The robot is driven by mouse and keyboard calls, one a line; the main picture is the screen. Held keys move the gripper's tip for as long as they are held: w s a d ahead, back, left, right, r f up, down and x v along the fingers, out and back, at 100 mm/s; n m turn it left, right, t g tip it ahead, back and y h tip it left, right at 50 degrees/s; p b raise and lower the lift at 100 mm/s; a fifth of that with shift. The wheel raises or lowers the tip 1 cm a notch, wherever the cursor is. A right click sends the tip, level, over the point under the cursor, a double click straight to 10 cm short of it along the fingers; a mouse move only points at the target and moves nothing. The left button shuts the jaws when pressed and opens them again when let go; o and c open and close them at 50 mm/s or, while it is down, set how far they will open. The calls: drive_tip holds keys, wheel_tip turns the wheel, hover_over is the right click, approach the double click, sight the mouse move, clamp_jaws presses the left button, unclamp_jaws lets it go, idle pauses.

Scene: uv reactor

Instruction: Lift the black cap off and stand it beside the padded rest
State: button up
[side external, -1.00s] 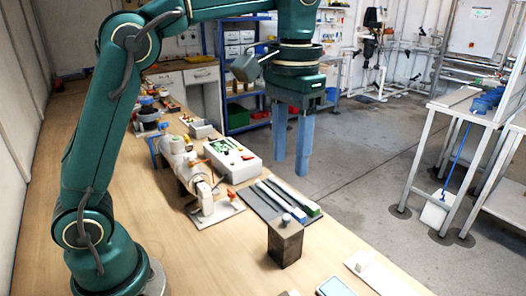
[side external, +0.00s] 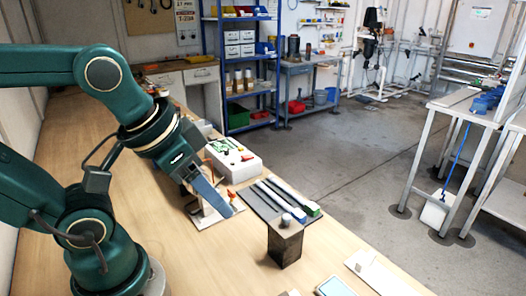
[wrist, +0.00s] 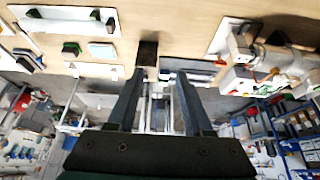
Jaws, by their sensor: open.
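My gripper (side external: 223,202) is open and empty, tilted down to the right above the bench, in front of the reactor stand in the side view. Its two blue-grey fingers stand apart in the wrist view (wrist: 160,76). The reactor (wrist: 240,50) lies at the upper right of the wrist view; in the side view my arm hides most of it. I cannot clearly make out the black cap. A dark grey mat (side external: 254,204), possibly the padded rest, holds two long pale tubes (side external: 280,201), one with a green end.
A dark brown block (side external: 285,246) with a small blue-grey cylinder on top stands right of my gripper and shows beyond my fingers in the wrist view (wrist: 148,50). A white box (side external: 234,160) stands behind. A white plate (side external: 385,284) lies near the front. Bare bench (side external: 205,260) lies left of the block.

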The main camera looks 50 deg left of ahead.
sight(287, 236)
drive_tip(key=shift+s+f, duration=0.25)
drive_tip(key=shift+f, duration=0.2)
drive_tip(key=shift+c, duration=0.7)
drive_tip(key=shift+s, duration=0.15)
drive_tip(key=c, duration=0.5)
drive_tip(key=shift+r, duration=0.3)
clamp_jaws()
drive_tip(key=w+f+m+g, duration=0.1)
drive_tip(key=f+g, duration=0.1)
drive_tip(key=f, duration=0.2)
drive_tip(key=w+d+f+m+g, duration=0.1)
drive_tip(key=w+f, duration=0.1)
drive_tip(key=f, duration=0.3)
drive_tip(key=w+f+g, duration=0.2)
drive_tip(key=f, duration=0.2)
drive_tip(key=shift+d+f+m+g, duration=0.25)
drive_tip(key=shift+d+m+g, duration=0.05)
drive_tip(key=shift+m, duration=0.1)
drive_tip(key=w, duration=0.3)
drive_tip(key=shift+d, duration=0.35)
drive_tip(key=shift+w+d, duration=0.1)
drive_tip(key=shift+w, duration=0.55)
